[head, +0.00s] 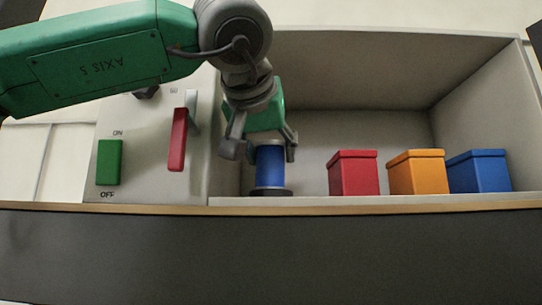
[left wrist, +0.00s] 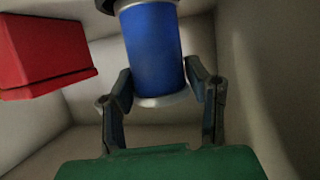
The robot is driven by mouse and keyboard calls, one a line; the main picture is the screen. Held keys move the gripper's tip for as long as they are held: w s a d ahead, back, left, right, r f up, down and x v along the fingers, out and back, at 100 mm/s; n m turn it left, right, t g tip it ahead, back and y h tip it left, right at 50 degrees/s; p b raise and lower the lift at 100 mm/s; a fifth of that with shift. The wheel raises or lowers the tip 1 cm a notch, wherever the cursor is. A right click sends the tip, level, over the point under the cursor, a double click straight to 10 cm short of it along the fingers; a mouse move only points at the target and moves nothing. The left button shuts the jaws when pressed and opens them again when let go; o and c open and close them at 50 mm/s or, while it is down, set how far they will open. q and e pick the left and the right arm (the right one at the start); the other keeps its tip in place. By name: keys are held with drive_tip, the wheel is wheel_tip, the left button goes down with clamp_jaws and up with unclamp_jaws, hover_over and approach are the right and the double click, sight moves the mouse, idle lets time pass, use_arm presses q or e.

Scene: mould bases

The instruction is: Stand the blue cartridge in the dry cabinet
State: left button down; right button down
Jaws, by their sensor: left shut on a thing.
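The blue cartridge (head: 270,168) is a cylinder with a dark wide base, upright at the left end of the open, pale dry cabinet (head: 375,42). In the head view its base is at the level of the cabinet floor; I cannot tell if it touches. My left gripper (head: 262,150) points down from above and is shut on the cartridge's upper part. In the left wrist view the fingers (left wrist: 165,90) lie on both sides of the blue cartridge (left wrist: 153,48), near its pale end rim. My right gripper is not in view.
Red (head: 353,173), orange (head: 418,172) and blue (head: 479,171) lidded boxes stand in the cabinet to the right. A clear gap separates the cartridge from the red box. Left of the cabinet is a panel with a green switch (head: 109,162) and a red-handled lever (head: 178,139).

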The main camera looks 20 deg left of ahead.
use_arm(q)
drive_tip(key=shift+s+d+f, duration=0.1)
drive_tip(key=shift+d+f, duration=0.1)
drive_tip(key=shift+f, duration=0.45)
drive_tip(key=c, duration=0.9)
unclamp_jaws()
drive_tip(key=shift+o, duration=0.2)
drive_tip(key=shift+w+a, duration=0.1)
drive_tip(key=shift+w, duration=0.3)
drive_tip(key=b+v, duration=0.1)
drive_tip(key=v, duration=1.1)
drive_tip(key=shift+s+r, duration=0.25)
drive_tip(key=shift+r, duration=0.05)
